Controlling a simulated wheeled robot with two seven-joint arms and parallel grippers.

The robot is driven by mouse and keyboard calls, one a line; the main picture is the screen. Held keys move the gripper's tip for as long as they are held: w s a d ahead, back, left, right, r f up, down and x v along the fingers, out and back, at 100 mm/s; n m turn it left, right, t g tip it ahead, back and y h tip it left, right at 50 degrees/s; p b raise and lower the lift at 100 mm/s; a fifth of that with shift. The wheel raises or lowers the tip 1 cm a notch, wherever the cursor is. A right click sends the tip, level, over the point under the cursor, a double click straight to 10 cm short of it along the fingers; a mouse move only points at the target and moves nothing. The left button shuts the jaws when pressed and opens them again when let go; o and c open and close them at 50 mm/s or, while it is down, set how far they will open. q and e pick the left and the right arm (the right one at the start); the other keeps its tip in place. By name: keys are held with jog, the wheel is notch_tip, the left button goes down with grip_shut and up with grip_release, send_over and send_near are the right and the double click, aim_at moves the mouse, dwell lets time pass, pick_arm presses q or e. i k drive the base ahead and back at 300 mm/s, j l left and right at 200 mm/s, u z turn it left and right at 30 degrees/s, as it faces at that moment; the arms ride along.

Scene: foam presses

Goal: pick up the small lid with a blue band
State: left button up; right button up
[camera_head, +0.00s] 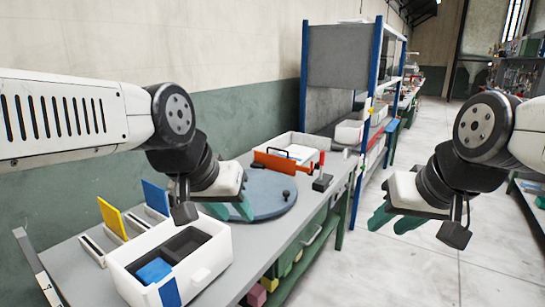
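I cannot make out a small lid with a blue band for certain. A white box (128,283) on the near part of the bench has a blue band (170,292) on its front. It has dark compartments, and a blue block-like piece (153,270) lies in the left one. My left gripper (232,210) hangs over the bench, behind and right of the box, at the left edge of a round blue-grey plate (266,205). Its green fingertips look apart, with nothing seen between them. My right gripper (394,221) is over the floor right of the bench, its green fingers apart and empty.
Yellow (112,218) and blue (155,197) panels stand in holders behind the box. A white tray (318,145) with an orange bar (283,164) and a small dark block (322,182) lie beyond the plate. A blue-posted shelf (305,80) stands further back. The floor at right is clear.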

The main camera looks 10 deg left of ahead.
aim_at(300, 153)
jog(key=i+l+u, duration=0.1)
jog(key=u, duration=0.35)
jog(key=i+l+u, duration=0.2)
jog(key=u, duration=0.25)
jog(key=i+l+u, duration=0.1)
jog(key=u, duration=0.35)
jog(key=i+l+u, duration=0.2)
jog(key=l+u, duration=0.2)
jog(key=l, duration=0.6)
jog(key=l+u, duration=0.45)
jog(key=l, duration=3)
jog(key=i+u, duration=0.05)
jog(key=i, duration=0.05)
